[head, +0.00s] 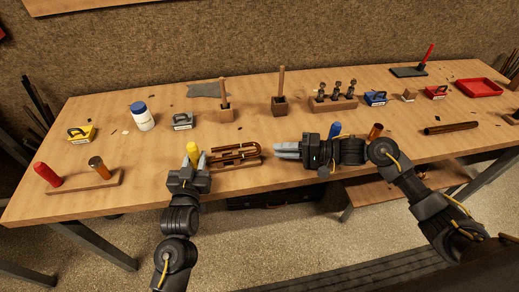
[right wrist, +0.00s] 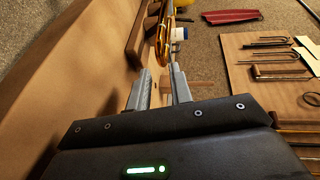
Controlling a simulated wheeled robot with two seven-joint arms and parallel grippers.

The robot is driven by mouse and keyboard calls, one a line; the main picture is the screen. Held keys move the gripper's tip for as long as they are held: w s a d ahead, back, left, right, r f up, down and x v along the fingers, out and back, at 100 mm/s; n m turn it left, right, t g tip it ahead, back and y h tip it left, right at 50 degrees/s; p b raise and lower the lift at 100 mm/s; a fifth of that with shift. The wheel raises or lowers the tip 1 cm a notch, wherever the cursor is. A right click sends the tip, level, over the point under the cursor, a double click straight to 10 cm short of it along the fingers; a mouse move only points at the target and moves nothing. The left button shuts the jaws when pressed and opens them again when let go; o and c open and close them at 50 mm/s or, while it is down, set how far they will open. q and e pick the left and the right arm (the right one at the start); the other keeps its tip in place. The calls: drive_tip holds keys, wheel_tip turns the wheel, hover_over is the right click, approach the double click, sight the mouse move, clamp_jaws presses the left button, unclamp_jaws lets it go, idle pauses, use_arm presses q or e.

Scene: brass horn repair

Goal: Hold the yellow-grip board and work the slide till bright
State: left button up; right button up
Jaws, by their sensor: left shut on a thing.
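The yellow grip (head: 193,150) stands upright at the left end of a wooden board (head: 241,165) at the table's front edge. My left gripper (head: 194,160) is shut on the yellow grip. The brass slide (head: 236,152) lies along that board, to the right of the grip; in the right wrist view the slide (right wrist: 163,38) shows beyond the fingertips. My right gripper (head: 275,150) is just right of the slide's end, fingers pointing left. In the right wrist view its fingers (right wrist: 160,70) are apart with nothing between them.
A blue grip (head: 335,129) and a brown cylinder (head: 375,131) stand behind my right arm. A red-grip board (head: 110,181) is at the front left. Behind are a white jar (head: 142,116), a grey-handled block (head: 183,121) and wooden holders (head: 226,115). A brown tube (head: 450,128) lies at right.

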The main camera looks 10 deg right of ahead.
sight(259, 148)
drive_tip(key=x, duration=0.7)
drive_tip(key=shift+w+a, duration=0.1)
drive_tip(key=shift+a, duration=0.05)
drive_tip(key=shift+c, duration=0.2)
clamp_jaws()
